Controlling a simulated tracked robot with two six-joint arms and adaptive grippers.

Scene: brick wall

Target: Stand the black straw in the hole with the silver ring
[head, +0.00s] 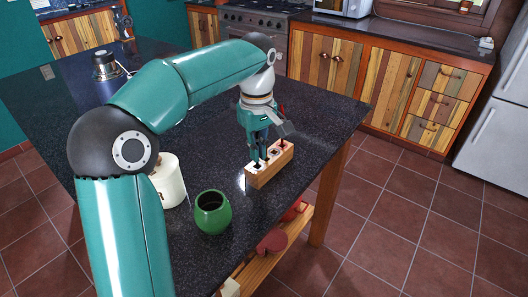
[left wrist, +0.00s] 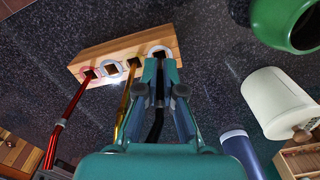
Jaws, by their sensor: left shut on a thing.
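A wooden block (head: 270,172) with a row of square holes stands on the dark counter; it also shows in the left wrist view (left wrist: 115,48). There, the hole nearest my fingertips has a pale silver-looking ring (left wrist: 150,50). A second pale ring (left wrist: 106,77) surrounds an empty hole. A red straw (left wrist: 70,105) and a gold straw (left wrist: 125,105) stand in other holes. My left gripper (left wrist: 160,65) is shut on the black straw (left wrist: 155,122), over the end hole. Whether the straw's tip is inside cannot be told. In the head view, the gripper (head: 260,150) points down at the block.
A green pot (head: 212,212) and a white canister (head: 168,182) stand on the counter left of the block. A blue cylinder (left wrist: 240,150) shows in the left wrist view. The counter's right edge is close to the block. Free counter (head: 325,95) lies behind it.

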